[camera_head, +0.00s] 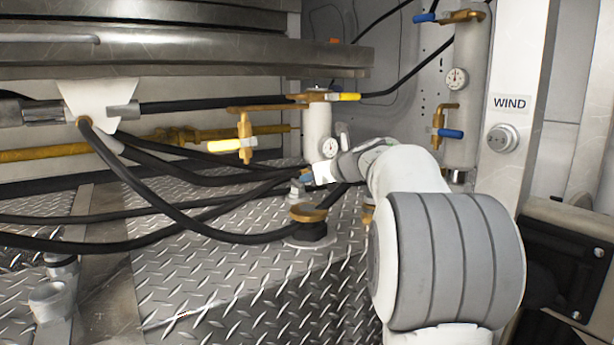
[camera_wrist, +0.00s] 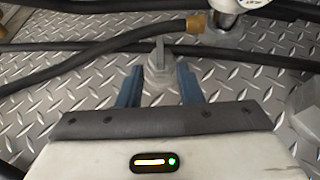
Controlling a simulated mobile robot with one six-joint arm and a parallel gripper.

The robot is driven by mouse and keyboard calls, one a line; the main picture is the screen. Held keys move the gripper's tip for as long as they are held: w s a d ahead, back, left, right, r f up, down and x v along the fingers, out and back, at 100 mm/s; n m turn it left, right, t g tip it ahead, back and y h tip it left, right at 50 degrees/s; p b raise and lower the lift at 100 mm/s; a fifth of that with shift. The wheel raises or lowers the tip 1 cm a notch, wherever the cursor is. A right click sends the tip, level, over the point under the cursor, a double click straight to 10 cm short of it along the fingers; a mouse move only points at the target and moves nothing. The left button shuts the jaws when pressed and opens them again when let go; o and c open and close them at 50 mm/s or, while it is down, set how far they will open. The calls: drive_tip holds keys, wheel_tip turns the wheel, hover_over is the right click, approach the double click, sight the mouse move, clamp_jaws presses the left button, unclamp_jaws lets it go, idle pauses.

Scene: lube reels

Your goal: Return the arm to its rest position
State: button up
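My arm (camera_head: 455,255) reaches in from the lower right of the head view, bent over the diamond-plate deck. My gripper (camera_wrist: 158,74) shows in the wrist view as two blue-grey fingers, spread apart with a clear gap and nothing held between them. A grey fitting with an upright flat tab (camera_wrist: 160,55) stands just beyond the fingertips, in line with the gap. I cannot tell whether the fingers touch it. In the head view the gripper end is small and partly hidden by the wrist, close to the brass-topped fitting (camera_head: 308,213).
Black hoses (camera_head: 190,222) cross the deck (camera_head: 215,285) left of the arm. A yellow-handled valve (camera_head: 232,146) and a gauge cylinder (camera_head: 317,130) stand behind the gripper. A blue-handled gauge cylinder (camera_head: 467,90) and the WIND post (camera_head: 512,110) rise behind the arm. Steel reel rims (camera_head: 180,55) overhang the upper left.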

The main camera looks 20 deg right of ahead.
drive_tip(key=shift+s+d+r, duration=0.1)
drive_tip(key=shift+s+r, duration=0.05)
drive_tip(key=shift+s, duration=0.2)
drive_tip(key=s+a+r+m+h+p, duration=0.2)
drive_tip(key=s+r+m+h+p, duration=0.2)
drive_tip(key=r+m+p, duration=0.6)
drive_tip(key=s+a+r+m+h+p, duration=0.25)
drive_tip(key=s+r+m+p, duration=0.2)
drive_tip(key=m+p, duration=0.5)
drive_tip(key=s+a+f+m+g+y+p, duration=0.1)
drive_tip(key=s+a+f+m+g+p, duration=0.1)
drive_tip(key=s+m, duration=0.4)
drive_tip(key=s+a+f+m+g+y+p, duration=0.1)
drive_tip(key=s+a+m+g+p, duration=0.4)
drive_tip(key=s, duration=0.7)
drive_tip(key=s+a+f+m+g+y+p, duration=0.1)
drive_tip(key=s+a+f+m+g+p, duration=0.2)
drive_tip(key=s+a+m+p, duration=0.3)
drive_tip(key=s+m+p, duration=0.1)
drive_tip(key=s+m, duration=0.1)
drive_tip(key=s, duration=0.1)
drive_tip(key=shift+s+a+f+g+y, duration=0.15)
drive_tip(key=shift+g+y, duration=0.15)
drive_tip(key=shift+y, duration=0.05)
